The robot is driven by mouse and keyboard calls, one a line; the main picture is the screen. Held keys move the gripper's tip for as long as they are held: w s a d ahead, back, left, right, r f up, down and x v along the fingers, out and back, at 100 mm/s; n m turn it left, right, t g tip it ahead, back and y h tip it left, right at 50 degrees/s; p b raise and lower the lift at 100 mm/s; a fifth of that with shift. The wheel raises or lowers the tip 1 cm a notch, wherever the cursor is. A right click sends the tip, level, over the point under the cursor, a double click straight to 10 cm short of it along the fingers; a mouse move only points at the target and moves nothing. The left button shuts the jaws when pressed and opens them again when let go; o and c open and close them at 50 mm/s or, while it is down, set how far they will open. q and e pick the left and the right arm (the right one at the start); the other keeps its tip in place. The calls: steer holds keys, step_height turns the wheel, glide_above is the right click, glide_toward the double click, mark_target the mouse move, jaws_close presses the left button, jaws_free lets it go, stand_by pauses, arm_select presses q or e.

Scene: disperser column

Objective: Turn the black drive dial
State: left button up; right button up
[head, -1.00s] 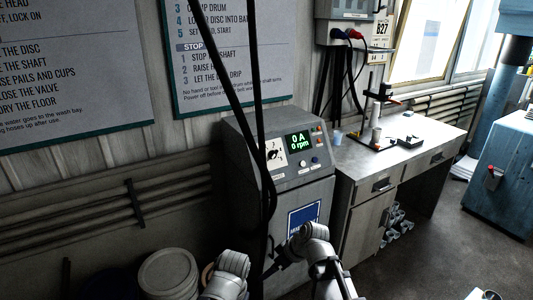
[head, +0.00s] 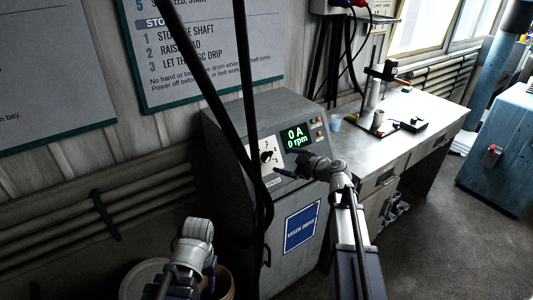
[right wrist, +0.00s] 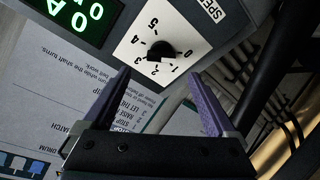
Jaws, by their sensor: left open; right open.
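The black drive dial (head: 267,157) sits on a white numbered plate on the sloped front of the grey drive cabinet (head: 225,150). In the right wrist view the dial (right wrist: 160,52) lies just beyond and between my open fingertips, with clear space around it. My right gripper (head: 286,163) is open and empty, close in front of the panel at the dial's right; its purple fingers also show in the wrist view (right wrist: 158,76). My left gripper (head: 167,281) is open, low at the left, away from the panel. The green display (head: 296,138) reads 0 A and 0 rpm.
Thick black cables (head: 212,90) hang in front of the cabinet, just left of the dial. Small buttons (head: 318,128) are right of the display. A bench (head: 385,140) with a small stand (head: 374,90) is at the right. Pails stand on the floor at lower left.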

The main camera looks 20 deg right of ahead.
mark_target(269, 157)
steer(key=b+x, duration=0.2)
steer(key=x, duration=0.5)
steer(key=shift+f, duration=0.1)
steer(key=shift+w+a+b, duration=0.25)
steer(key=shift+b, duration=0.05)
steer(key=shift+s, duration=0.1)
steer(key=c, duration=1.4)
steer(key=shift+o, duration=0.2)
steer(key=shift+m, duration=0.3)
